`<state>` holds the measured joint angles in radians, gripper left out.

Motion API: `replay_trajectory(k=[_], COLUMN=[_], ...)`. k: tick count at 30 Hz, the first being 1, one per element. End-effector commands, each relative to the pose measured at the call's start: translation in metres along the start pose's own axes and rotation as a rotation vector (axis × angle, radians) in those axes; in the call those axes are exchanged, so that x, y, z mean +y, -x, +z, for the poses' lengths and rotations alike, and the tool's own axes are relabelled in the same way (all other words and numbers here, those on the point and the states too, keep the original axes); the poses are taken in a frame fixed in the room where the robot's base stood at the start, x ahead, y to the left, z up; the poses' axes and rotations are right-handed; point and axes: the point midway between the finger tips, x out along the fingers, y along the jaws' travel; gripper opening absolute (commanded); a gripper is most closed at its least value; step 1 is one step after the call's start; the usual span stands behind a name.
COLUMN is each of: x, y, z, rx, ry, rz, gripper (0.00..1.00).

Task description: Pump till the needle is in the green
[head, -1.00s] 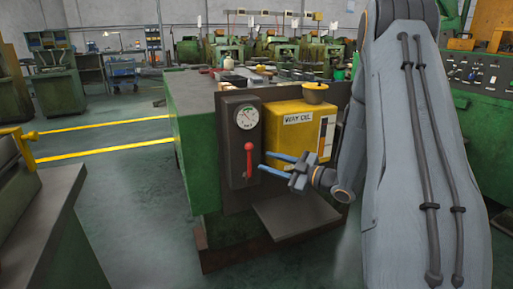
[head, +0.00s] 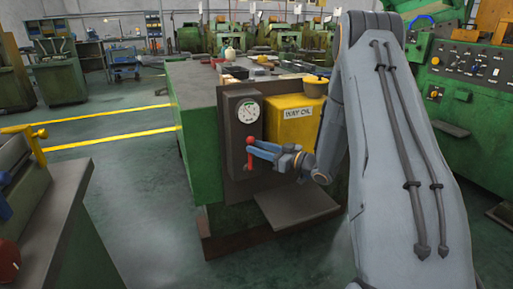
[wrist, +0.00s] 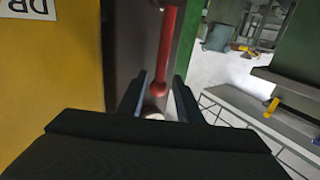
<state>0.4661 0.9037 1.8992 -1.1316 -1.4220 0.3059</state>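The pump's red lever (head: 250,158) stands upright on a dark panel (head: 232,160). Its round knob, at the top in the head view, shows in the wrist view (wrist: 157,90). The white round gauge (head: 248,111) is above the lever. Its needle and green zone are too small to read surely. My gripper (head: 251,148) is at the knob, coming from the right. In the wrist view its two fingers (wrist: 160,92) are apart, with the knob between or just beyond their tips. A gap shows beside the knob, and I see no clamping.
The yellow WAY OIL tank (head: 292,127) is right of the panel, with a dark plate (head: 298,205) jutting out below. A green machine (head: 20,215) fills the left front. A control panel (head: 465,65) stands at right. Open floor lies at left.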

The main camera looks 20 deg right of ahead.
Motion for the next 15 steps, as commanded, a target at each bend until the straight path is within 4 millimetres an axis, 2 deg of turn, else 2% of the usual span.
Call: replay_trajectory(k=[4, 12, 15], x=[0.0, 0.0002, 0.0001], y=[-0.009, -0.01, -0.01], z=[-0.0001, -0.0001, -0.0001], rx=[0.0, 0.0, 0.0], ry=[0.0, 0.0, 0.0], rz=[0.0, 0.001, 0.001], gripper=[0.33, 0.33, 0.16])
